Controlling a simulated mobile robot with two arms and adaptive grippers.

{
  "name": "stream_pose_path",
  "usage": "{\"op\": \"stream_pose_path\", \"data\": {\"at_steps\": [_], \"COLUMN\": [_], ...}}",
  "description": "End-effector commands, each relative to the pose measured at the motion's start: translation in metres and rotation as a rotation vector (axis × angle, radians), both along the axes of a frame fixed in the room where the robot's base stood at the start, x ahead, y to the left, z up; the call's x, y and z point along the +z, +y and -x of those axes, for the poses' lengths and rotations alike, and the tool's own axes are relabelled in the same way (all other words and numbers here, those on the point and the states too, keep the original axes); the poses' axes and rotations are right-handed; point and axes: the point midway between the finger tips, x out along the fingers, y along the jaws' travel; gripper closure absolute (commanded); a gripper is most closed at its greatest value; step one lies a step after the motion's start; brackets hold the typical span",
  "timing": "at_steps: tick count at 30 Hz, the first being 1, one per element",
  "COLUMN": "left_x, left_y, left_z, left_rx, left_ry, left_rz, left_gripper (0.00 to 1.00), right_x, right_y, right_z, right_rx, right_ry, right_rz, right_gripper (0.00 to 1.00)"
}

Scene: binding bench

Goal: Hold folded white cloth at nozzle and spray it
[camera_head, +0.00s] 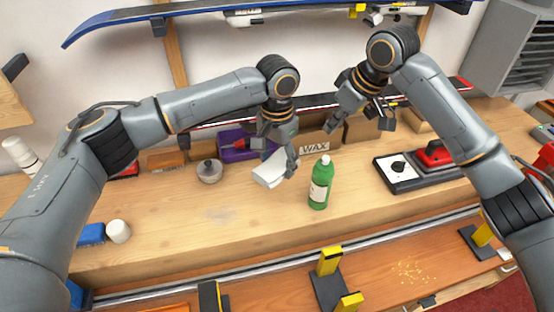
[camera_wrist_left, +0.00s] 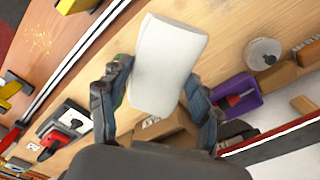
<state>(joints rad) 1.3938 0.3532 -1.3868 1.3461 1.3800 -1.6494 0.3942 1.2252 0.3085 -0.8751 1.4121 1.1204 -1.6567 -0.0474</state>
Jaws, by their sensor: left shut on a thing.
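My left gripper (camera_head: 277,160) is shut on the folded white cloth (camera_head: 267,173) and holds it above the bench, left of the green bottle (camera_head: 319,193). The bottle stands upright, with a pale label and a small white top. In the left wrist view the cloth (camera_wrist_left: 168,65) lies between the fingers of my left gripper (camera_wrist_left: 157,98). Only a sliver of green shows behind one finger there, so the bottle is mostly hidden. My right gripper (camera_head: 360,123) is open and empty, up behind the bottle and to its right, apart from it.
A WAX box (camera_head: 316,147) and a purple bin (camera_head: 232,146) stand at the back. A round grey pot (camera_head: 209,172) is left of the cloth.

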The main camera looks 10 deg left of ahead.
Motion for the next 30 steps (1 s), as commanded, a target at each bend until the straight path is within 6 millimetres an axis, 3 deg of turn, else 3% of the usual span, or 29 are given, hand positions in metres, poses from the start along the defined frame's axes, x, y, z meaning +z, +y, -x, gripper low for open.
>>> {"op": "stream_pose_path", "data": {"at_steps": [15,30], "left_x": [0.0,0.0], "left_y": [0.0,0.0], "left_z": [0.0,0.0], "left_rx": [0.0,0.0], "left_ry": [0.0,0.0], "left_rz": [0.0,0.0], "left_gripper": [0.62,0.62], "right_x": [-0.055,-0.064], "right_y": [0.0,0.0], "right_z": [0.0,0.0], "right_rx": [0.001,0.0], "right_ry": [0.001,0.0], "right_rz": [-0.001,0.0], "right_gripper": [1.0,1.0]}}
